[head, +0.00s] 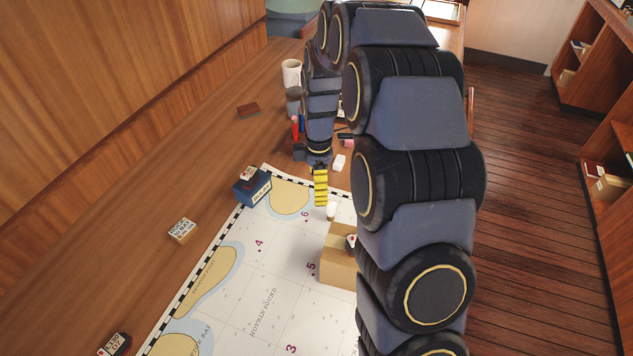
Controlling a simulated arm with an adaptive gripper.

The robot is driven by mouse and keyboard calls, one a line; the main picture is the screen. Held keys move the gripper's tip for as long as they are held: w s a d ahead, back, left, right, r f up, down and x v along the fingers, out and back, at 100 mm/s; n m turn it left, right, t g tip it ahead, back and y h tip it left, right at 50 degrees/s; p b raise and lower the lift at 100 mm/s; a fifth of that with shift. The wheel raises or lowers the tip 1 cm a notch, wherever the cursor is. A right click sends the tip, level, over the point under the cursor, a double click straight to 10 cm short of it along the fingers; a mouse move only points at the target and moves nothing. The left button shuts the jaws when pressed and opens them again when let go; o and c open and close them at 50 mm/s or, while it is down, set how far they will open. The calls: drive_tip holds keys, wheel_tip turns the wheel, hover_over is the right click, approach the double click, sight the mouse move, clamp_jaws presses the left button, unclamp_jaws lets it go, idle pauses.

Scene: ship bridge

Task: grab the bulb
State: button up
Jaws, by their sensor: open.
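My gripper (320,188), with yellow-and-black striped fingers, points down over the far part of the chart. It is seen edge-on, is open and shows nothing held. A small whitish rounded thing (331,210) stands on the chart just right of and nearer than the fingertips. It may be the bulb, but it is too small to be sure. The gripper looks apart from it. My arm hides the area to the right.
The chart (262,270) covers the near desk. A cardboard box (338,262) stands close to the gripper, partly behind my arm. A blue box (252,187) is at the left, with a small labelled block (182,230) beyond the chart. A white mug (291,73) stands farther back.

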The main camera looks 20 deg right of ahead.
sight(332, 203)
drive_tip(key=w+d+f+n, duration=0.1)
drive_tip(key=f, duration=0.1)
drive_tip(key=w+d+f+n, duration=0.1)
drive_tip(key=w+d+f, duration=0.1)
drive_tip(key=f, duration=0.1)
drive_tip(key=w+d+f+n, duration=0.1)
drive_tip(key=d+f+n, duration=0.1)
drive_tip(key=f, duration=0.1)
drive_tip(key=shift+w+d+f, duration=0.15)
drive_tip(key=shift+w+d, duration=0.1)
drive_tip(key=shift+w, duration=0.1)
drive_tip(key=shift+d+f+n, duration=0.2)
drive_tip(key=shift+f+n, duration=0.1)
drive_tip(key=shift+f, duration=0.85)
wheel_tip(332, 203, down, 6)
drive_tip(key=shift+s+a+f, duration=0.1)
drive_tip(key=c, duration=1)
